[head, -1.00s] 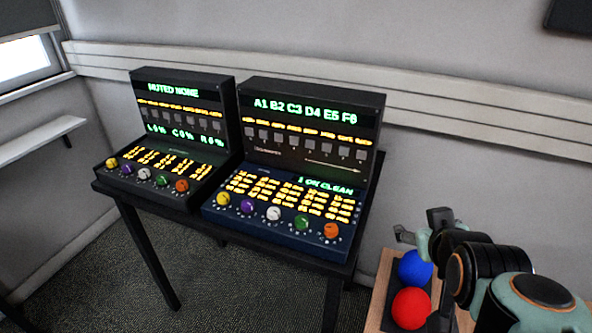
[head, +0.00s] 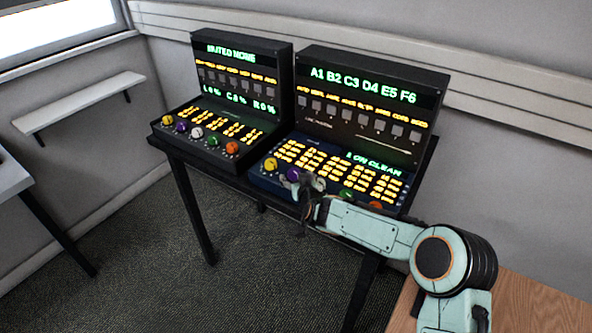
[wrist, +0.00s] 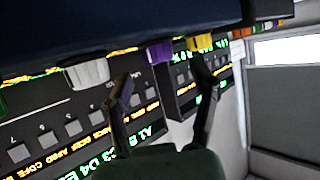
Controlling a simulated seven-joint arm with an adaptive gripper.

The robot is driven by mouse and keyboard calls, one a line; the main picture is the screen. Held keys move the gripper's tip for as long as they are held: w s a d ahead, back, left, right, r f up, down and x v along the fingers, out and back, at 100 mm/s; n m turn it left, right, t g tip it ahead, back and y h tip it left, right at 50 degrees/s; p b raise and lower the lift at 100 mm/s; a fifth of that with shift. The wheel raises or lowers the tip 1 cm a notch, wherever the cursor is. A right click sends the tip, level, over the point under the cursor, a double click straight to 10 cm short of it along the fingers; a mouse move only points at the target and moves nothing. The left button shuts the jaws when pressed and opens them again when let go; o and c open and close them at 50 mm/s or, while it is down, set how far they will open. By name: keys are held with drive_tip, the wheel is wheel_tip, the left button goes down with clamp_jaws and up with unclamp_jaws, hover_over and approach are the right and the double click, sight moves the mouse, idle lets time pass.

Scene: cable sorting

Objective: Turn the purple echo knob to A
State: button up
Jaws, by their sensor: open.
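The right console (head: 262,183) has a row of coloured knobs along its front. Its purple knob (head: 294,174) is second from the left, partly covered by my gripper (head: 304,184) in the head view. In the wrist view the purple knob (wrist: 160,51) lies just beyond and between the two spread fingers of my gripper (wrist: 162,70). The gripper is open and empty; I cannot tell whether a finger touches the knob. The left console also has a purple knob (head: 181,127). The lettering around the knobs is too small to read.
Beside the purple knob are a yellow knob (wrist: 200,42) and a white knob (wrist: 87,72), close to the fingers. Green (head: 346,194) and orange (head: 375,205) knobs sit farther right near my arm. The right console's screen shows "1 ON CLEAN" (head: 374,164).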

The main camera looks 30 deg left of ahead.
sight(294, 173)
drive_tip(key=shift+x, duration=2.1)
clamp_jaws()
